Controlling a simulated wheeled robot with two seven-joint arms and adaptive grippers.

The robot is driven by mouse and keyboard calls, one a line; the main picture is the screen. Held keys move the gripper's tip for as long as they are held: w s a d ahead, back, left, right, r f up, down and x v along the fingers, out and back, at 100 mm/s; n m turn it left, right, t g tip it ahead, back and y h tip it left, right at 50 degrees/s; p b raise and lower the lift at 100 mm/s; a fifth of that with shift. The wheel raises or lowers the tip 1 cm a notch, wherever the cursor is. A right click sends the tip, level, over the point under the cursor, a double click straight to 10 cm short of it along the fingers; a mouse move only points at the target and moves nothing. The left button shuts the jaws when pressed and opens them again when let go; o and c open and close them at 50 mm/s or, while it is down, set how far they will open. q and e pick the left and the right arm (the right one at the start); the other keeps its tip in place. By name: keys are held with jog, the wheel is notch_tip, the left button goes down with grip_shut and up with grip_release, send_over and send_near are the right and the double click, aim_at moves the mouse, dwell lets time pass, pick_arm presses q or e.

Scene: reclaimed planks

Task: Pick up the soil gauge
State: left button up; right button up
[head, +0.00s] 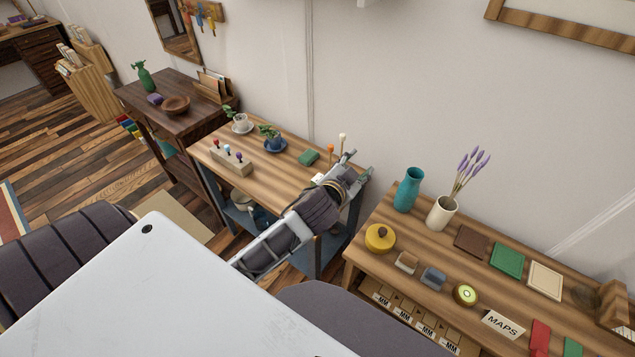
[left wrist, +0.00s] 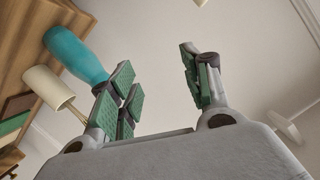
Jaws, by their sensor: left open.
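No thing in view is plainly marked as the soil gauge. A wooden block (head: 231,163) on the middle table holds thin stems with a red knob (head: 216,142), a blue knob (head: 227,149) and a purple knob (head: 239,155). An orange-topped stick (head: 330,152) and a white-topped stick (head: 342,140) show behind my left gripper, their lower parts partly hidden. My left gripper (head: 357,165) is open and empty over the right end of that table. Its green-padded fingers are wide apart in the left wrist view (left wrist: 158,65). My right gripper is out of view.
The middle table (head: 262,178) also bears two potted plants (head: 240,122) (head: 275,139) and a green block (head: 309,157). The right table (head: 400,221) carries a teal vase (head: 408,190), a lavender pot (head: 441,212), a yellow round tin (head: 380,238) and other small things. A wall stands behind.

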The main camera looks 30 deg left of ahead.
pick_arm(q)
jog(key=w+d+r+m+t+h, duration=0.25)
jog(key=d+r+m+h, duration=0.2)
jog(key=r, duration=0.25)
jog(key=w+d+r+m+t+h, duration=0.2)
jog(key=d+r+m+t+h, duration=0.1)
jog(key=d+r+m+h, duration=0.25)
jog(key=s+d+m+g+h, duration=0.5)
jog(key=d+m+g+h, duration=0.45)
jog(key=m+g, duration=0.65)
jog(key=a+f+m+g+y, duration=0.3)
jog(key=a+f+m+y, duration=0.55)
jog(key=f, duration=0.25)
jog(key=w+a+n+g+y, duration=0.1)
jog(key=a+y, duration=0.9)
jog(key=a, duration=1.3)
jog(key=shift+w+a+f+n, duration=0.4)
jog(key=shift+w+f+n, duration=0.1)
jog(key=shift+n, duration=0.45)
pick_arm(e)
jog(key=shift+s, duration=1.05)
